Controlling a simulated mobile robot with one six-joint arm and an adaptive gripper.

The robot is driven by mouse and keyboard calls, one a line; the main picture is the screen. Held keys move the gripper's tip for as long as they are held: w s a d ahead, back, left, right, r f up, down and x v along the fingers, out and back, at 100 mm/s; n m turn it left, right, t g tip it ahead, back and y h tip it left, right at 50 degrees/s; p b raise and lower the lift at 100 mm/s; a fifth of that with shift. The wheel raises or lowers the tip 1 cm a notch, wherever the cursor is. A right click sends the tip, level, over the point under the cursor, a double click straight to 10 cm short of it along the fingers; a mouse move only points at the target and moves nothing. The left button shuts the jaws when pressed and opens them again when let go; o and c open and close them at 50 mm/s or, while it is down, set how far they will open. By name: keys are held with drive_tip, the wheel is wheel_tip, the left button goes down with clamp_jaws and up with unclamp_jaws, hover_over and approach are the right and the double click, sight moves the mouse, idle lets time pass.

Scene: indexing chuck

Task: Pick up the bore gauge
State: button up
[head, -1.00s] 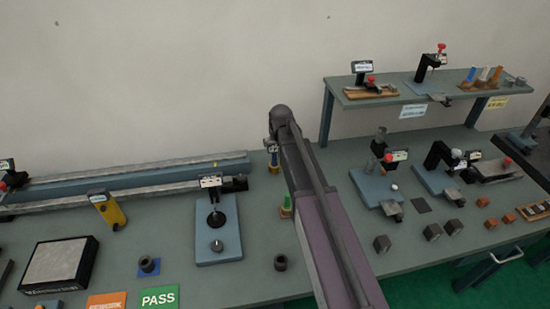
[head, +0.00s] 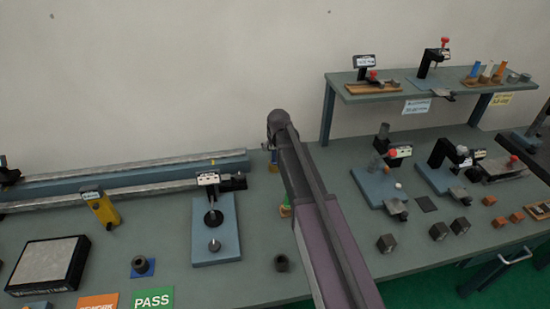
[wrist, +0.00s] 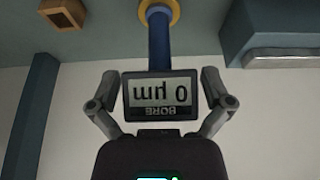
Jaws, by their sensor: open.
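The bore gauge shows in the wrist view as a black display head (wrist: 160,97) reading "BORE" and 0 µm upside down. Its blue stem runs from the display to a yellow ring at the top of that view. In the head view its blue and yellow lower part (head: 274,160) shows at the back of the bench, the rest hidden behind my arm. My gripper (wrist: 160,75) is open, one finger on each side of the display, with small gaps visible. In the head view my arm hides the fingers.
A raised shelf (head: 395,92) stands to the right. A small brown square block (wrist: 62,14) shows in the wrist view.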

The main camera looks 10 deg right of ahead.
idle(0.5)
drive_tip(key=c, duration=1.1)
drive_tip(key=shift+r, duration=0.15)
wheel_tip(320, 180, up, 3)
drive_tip(key=p, duration=0.3)
drive_tip(key=shift+f, duration=0.2)
drive_tip(key=s+d+r+p, duration=0.2)
drive_tip(key=s, duration=1.4)
drive_tip(key=shift+w, duration=0.1)
drive_tip(key=shift+n, duration=0.6)
drive_tip(key=w+r+p, duration=0.1)
drive_tip(key=w, duration=0.4)
drive_tip(key=w+a+r+p, duration=0.1)
drive_tip(key=w+r+p, duration=0.1)
drive_tip(key=w, duration=0.3)
drive_tip(key=w+a+r+p, duration=0.1)
drive_tip(key=w, duration=0.4)
drive_tip(key=shift+w+r, duration=0.15)
drive_tip(key=shift+r, duration=0.05)
